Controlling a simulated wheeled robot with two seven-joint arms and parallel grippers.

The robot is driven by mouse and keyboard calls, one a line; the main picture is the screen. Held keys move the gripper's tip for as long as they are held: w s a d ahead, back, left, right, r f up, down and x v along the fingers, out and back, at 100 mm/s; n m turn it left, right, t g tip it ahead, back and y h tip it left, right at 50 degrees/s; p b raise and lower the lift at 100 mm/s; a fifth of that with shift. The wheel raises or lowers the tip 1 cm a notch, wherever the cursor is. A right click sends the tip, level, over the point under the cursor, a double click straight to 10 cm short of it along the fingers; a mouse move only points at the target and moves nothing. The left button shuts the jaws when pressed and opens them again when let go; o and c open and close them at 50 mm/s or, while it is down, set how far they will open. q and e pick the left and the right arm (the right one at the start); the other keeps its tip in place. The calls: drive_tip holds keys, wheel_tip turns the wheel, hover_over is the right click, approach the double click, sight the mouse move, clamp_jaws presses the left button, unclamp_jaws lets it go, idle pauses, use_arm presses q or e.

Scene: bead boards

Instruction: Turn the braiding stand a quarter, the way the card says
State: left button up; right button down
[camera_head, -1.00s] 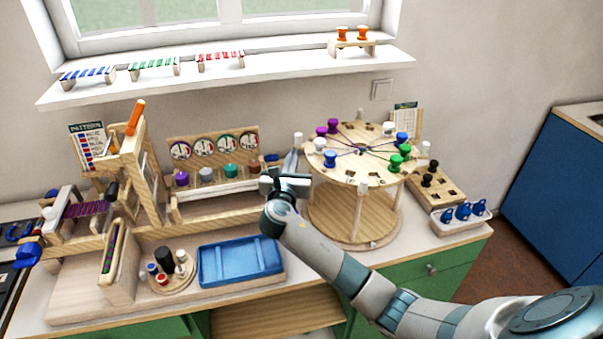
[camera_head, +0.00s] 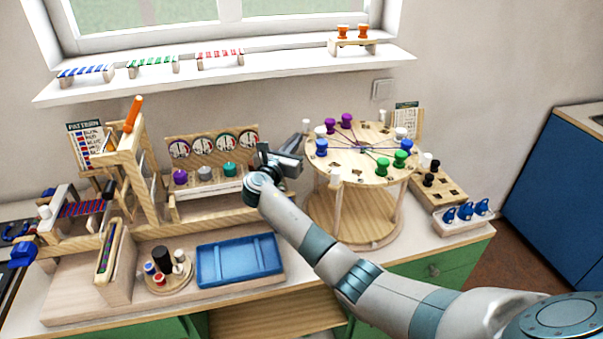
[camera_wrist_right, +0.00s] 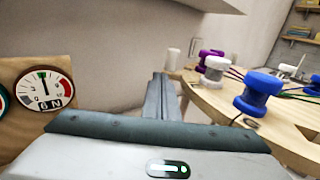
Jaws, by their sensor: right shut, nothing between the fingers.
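The braiding stand has a round wooden top (camera_head: 352,165) on posts over a round base (camera_head: 372,238). Purple (camera_head: 346,120), white, blue (camera_head: 321,147) and green (camera_head: 387,165) bobbins sit around its rim, with threads meeting at the middle. Pale pegs stand at the edge, one at back left (camera_head: 305,126) and one in front (camera_head: 335,174). A card (camera_head: 406,117) stands behind the stand, too small to read. My right gripper (camera_head: 294,152) is shut and empty at the top's left edge, near the back-left peg (camera_wrist_right: 172,61); contact is unclear. My left gripper is out of view.
Left of the gripper is a rack with dials (camera_head: 202,149) and colored knobs. A blue tray (camera_head: 240,284) lies in front. A wooden block with dark pegs (camera_head: 446,184) and a white holder with blue pieces (camera_head: 462,222) stand close on the right.

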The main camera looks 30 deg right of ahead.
drive_tip(key=shift+r, duration=0.1)
idle(0.6)
drive_tip(key=s+d+r+b, duration=0.1)
drive_tip(key=s+d+r, duration=0.1)
drive_tip(key=s+r, duration=0.1)
drive_tip(key=s+d+r+b, duration=0.1)
drive_tip(key=s+d+r, duration=0.1)
drive_tip(key=s+r, duration=0.1)
drive_tip(key=s+d+r+b, duration=0.1)
drive_tip(key=s+d+r, duration=0.1)
drive_tip(key=s+r, duration=0.1)
drive_tip(key=shift+s+d+r, duration=0.15)
drive_tip(key=shift+s+r, duration=0.05)
drive_tip(key=shift+r, duration=0.25)
drive_tip(key=shift+s+d+r, duration=0.1)
drive_tip(key=shift+s+r, duration=0.05)
drive_tip(key=shift+r, duration=0.25)
